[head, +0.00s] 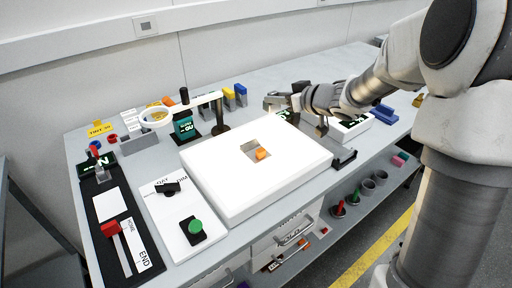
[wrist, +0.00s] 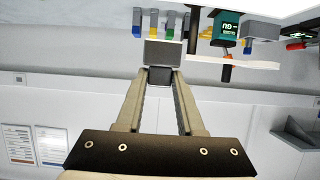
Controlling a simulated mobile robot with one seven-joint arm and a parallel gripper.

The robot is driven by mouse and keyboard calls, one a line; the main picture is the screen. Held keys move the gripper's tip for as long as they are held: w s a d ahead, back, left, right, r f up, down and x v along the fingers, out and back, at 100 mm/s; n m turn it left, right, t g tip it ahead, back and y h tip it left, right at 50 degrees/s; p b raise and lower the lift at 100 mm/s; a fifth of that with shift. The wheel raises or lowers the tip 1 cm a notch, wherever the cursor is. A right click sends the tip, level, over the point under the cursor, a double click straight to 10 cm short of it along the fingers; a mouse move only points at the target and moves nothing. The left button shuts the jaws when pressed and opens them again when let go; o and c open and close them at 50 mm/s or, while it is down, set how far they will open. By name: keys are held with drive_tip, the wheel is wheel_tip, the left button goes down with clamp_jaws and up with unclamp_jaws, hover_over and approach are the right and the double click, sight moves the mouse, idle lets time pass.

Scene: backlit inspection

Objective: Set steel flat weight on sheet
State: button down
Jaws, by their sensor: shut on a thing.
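My gripper (head: 277,101) is raised above the far right part of the bench, behind the bright light box. In the wrist view its two fingers (wrist: 160,78) are closed on a grey, flat-faced block, which I take to be the steel flat weight (wrist: 165,53). The weight is small and partly hidden by the fingers in the head view. A plain white sheet (head: 111,204) lies on the black strip at left. I cannot tell which sheet is meant.
The white light box (head: 225,185) fills the bench's middle. A ring magnifier (head: 156,117) on an arm stands behind it. Several coloured blocks stand at the back.

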drive_tip(key=s+a+f+b, duration=0.2)
drive_tip(key=s+a, duration=0.1)
drive_tip(key=s+a+f+b, duration=0.2)
drive_tip(key=s+f, duration=0.1)
drive_tip(key=shift+s+a+f, duration=0.1)
drive_tip(key=shift+a, duration=0.3)
drive_tip(key=shift+f+b, duration=1.05)
drive_tip(key=shift+f, duration=0.85)
drive_tip(key=shift+f, duration=0.1)
drive_tip(key=shift+f, duration=0.15)
drive_tip(key=c, duration=0.5)
unclamp_jaws()
